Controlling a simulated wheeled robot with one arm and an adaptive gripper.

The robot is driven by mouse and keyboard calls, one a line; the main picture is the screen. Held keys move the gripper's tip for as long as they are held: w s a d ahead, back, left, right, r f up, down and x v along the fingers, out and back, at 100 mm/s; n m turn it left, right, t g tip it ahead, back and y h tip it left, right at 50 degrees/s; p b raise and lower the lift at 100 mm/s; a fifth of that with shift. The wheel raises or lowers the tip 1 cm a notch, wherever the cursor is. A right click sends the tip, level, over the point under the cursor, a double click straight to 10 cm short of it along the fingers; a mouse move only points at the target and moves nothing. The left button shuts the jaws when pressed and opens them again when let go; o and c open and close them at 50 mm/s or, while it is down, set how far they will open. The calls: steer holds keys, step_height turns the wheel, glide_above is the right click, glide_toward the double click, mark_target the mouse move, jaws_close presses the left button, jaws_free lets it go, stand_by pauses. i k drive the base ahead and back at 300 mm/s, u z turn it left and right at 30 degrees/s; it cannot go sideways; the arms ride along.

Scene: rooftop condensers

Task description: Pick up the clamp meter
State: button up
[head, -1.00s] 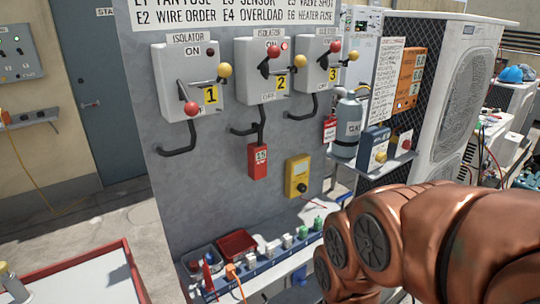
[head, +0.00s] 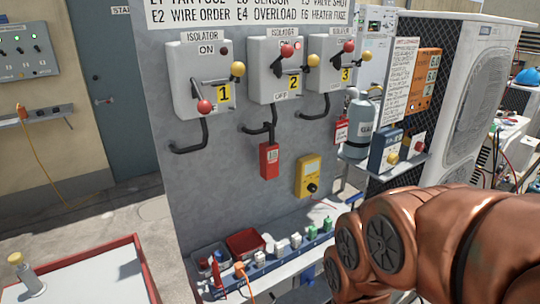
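A yellow meter (head: 308,176) with a small pale display and a dark round dial is on the grey panel, below the isolator marked 3. It looks like the clamp meter, but I cannot make out clamp jaws at this size. It is upright and unobstructed. My copper-coloured arm fills the lower right of the head view, to the right of and below the meter. My gripper is out of view, so its state and distance from the meter cannot be seen.
Isolator boxes with levers (head: 201,79) project above the meter. A red tag (head: 269,160) hangs left of it. A shelf below holds a blue power strip (head: 275,262) and red bin (head: 246,243). A gas cylinder (head: 361,130) stands right. A red-edged table (head: 137,262) is lower left.

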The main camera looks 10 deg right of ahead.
mark_target(269, 150)
steer(key=u, duration=0.1)
steer(key=k, duration=0.7)
steer(key=z, duration=0.35)
steer(key=i, duration=0.3)
steer(key=u, duration=1.55)
